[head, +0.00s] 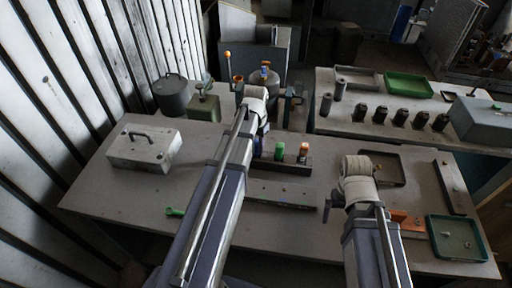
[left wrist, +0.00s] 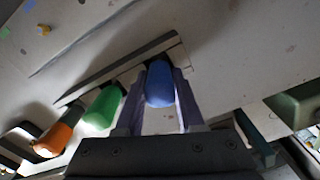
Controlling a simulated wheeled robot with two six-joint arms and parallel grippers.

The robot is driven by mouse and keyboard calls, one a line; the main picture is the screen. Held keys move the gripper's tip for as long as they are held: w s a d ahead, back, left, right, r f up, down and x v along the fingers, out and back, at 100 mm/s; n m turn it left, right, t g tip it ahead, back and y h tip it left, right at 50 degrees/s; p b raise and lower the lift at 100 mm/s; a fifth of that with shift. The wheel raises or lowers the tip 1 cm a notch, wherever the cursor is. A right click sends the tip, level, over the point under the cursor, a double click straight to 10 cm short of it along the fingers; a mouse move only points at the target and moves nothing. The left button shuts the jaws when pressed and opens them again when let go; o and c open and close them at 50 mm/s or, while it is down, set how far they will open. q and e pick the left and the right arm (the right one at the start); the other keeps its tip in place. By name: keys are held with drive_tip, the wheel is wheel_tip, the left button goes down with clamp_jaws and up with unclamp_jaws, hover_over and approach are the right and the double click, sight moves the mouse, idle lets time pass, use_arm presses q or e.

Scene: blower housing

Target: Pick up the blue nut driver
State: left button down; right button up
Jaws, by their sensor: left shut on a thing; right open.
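The blue nut driver (left wrist: 159,84) shows its rounded blue handle between the two fingers of my left gripper (left wrist: 160,92) in the left wrist view. The left gripper is shut on that handle. In the head view the blue handle (head: 258,146) is mostly hidden behind my left arm. It stands at the left end of a dark rack (head: 290,165), beside a green-handled driver (head: 279,151) and an orange-handled driver (head: 303,152). I cannot tell whether its shaft is still in the rack. My right gripper (head: 329,207) is open and empty above the table's front right part.
A white metal box (head: 144,147) stands on the left of the table (head: 110,190). A green tray (head: 457,239) and a dark tray (head: 381,168) lie on the right. A dark green box (head: 204,106) and a pot (head: 171,95) stand at the back left.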

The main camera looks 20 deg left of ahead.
use_arm(q)
wheel_tip(320, 180, up, 10)
drive_tip(key=p, duration=1)
use_arm(e)
wheel_tip(320, 180, up, 10)
use_arm(q)
drive_tip(key=c, duration=1.1)
unclamp_jaws()
clamp_jaws()
